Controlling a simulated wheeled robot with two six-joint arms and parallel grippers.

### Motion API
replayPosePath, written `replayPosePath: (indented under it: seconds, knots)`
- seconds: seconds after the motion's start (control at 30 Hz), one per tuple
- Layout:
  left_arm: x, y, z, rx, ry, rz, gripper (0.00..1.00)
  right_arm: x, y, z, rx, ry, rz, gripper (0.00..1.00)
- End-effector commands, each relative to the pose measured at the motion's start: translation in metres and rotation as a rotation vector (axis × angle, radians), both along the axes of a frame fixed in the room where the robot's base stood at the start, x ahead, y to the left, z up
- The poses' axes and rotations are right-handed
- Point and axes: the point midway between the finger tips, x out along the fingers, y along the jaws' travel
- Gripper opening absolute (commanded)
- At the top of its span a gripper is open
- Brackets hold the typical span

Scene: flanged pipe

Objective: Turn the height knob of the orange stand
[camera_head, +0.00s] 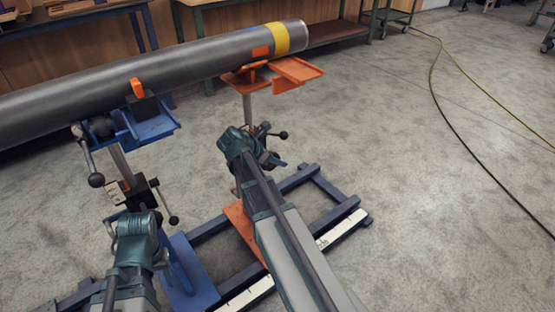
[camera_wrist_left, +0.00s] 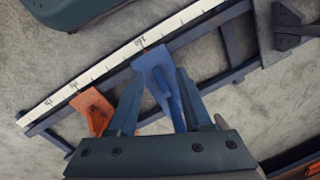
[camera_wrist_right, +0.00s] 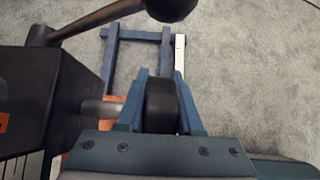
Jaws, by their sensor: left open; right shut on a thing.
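The orange stand has an orange top (camera_head: 295,70) on a grey post under the banded end of the pipe, and an orange foot (camera_head: 243,230). My right gripper (camera_wrist_right: 161,85) is at the stand's black clamp block (camera_wrist_right: 55,100). Its two fingers close on a black round knob (camera_wrist_right: 161,105), whose short shaft runs left into that block. In the head view my right wrist hides the knob and most of the block. My left gripper (camera_wrist_left: 155,95) is open and empty above the rail frame, its fingers on either side of the blue stand's foot as seen from above.
A grey pipe (camera_head: 130,88) with a yellow band lies across both stands. The blue stand (camera_head: 150,122) is at left. Ball-ended levers stick out near both arms, one above my right fingers (camera_wrist_right: 172,8). A rail with a white scale (camera_wrist_left: 130,62) joins the feet.

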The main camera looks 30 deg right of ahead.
Motion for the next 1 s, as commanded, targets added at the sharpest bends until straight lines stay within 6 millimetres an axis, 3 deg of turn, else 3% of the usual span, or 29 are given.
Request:
replayPosePath:
  seconds: [0.1, 0.13, 0.27, 0.67, 1.0]
  knots:
    - [0.000, 0.000, 0.000, 0.000, 0.000, 0.000, 0.50, 0.000, 0.000, 0.000, 0.001, 0.000, 0.000, 0.00]
    - [0.000, 0.000, 0.000, 0.000, 0.000, 0.000, 0.50, 0.000, 0.000, 0.000, 0.001, 0.000, 0.000, 0.40]
    - [0.000, 0.000, 0.000, 0.000, 0.000, 0.000, 0.50, 0.000, 0.000, 0.000, 0.000, 0.000, 0.000, 0.64]
    - [0.000, 0.000, 0.007, 0.000, 0.000, 0.001, 0.50, -0.001, 0.005, 0.007, -0.001, 0.001, 0.001, 0.65]
    - [-0.001, -0.001, 0.058, -0.004, 0.002, 0.004, 0.50, -0.004, 0.050, 0.058, -0.001, 0.001, 0.004, 0.65]
